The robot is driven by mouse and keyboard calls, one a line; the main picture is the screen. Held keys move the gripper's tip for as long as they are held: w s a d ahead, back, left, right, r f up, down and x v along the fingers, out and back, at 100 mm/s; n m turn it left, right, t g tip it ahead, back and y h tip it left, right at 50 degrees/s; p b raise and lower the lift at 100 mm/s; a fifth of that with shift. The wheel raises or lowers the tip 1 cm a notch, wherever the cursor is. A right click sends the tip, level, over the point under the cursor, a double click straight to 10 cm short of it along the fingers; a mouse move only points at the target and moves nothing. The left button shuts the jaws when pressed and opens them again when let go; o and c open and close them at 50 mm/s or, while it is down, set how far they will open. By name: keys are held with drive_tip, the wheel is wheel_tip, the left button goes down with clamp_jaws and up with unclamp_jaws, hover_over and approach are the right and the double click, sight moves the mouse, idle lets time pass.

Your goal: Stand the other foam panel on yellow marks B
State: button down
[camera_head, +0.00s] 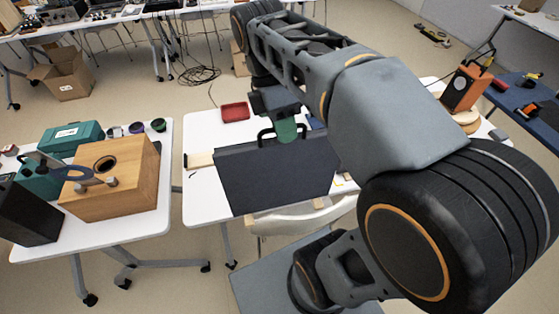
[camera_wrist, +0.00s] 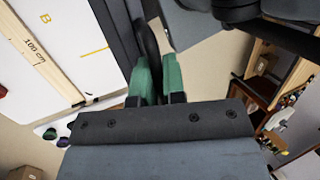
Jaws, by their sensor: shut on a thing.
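A dark grey foam panel (camera_head: 275,178) stands upright at the white table's near side in the head view, with a black handle at its top edge. My gripper (camera_head: 287,130), with green fingers, is at that handle. In the wrist view my gripper (camera_wrist: 156,76) is shut on the black handle (camera_wrist: 149,42); part of the dark panel (camera_wrist: 112,28) shows beside it. A yellow letter B (camera_wrist: 45,18) and a yellow line (camera_wrist: 95,52) show on the white tabletop. The panel's lower edge is hidden in the wrist view, so I cannot tell whether it touches the table.
A 100 cm wooden ruler (camera_wrist: 38,52) lies on the table beside the marks. A red tray (camera_head: 235,112) lies at the table's back. A wooden box (camera_head: 112,178) and a dark speaker (camera_head: 28,214) stand on the left table. A white chair (camera_head: 305,218) is close in front.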

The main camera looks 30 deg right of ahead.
drive_tip(key=w+d+f+p, duration=0.1)
drive_tip(key=w+d+f, duration=0.2)
drive_tip(key=w+f, duration=0.3)
drive_tip(key=w+d+f+p, duration=0.1)
drive_tip(key=w+d+f, duration=0.2)
drive_tip(key=w+f, duration=0.3)
drive_tip(key=shift+w+d+f, duration=0.15)
drive_tip(key=shift+d+f, duration=0.25)
drive_tip(key=shift+f, duration=0.1)
drive_tip(key=c, duration=1.2)
unclamp_jaws()
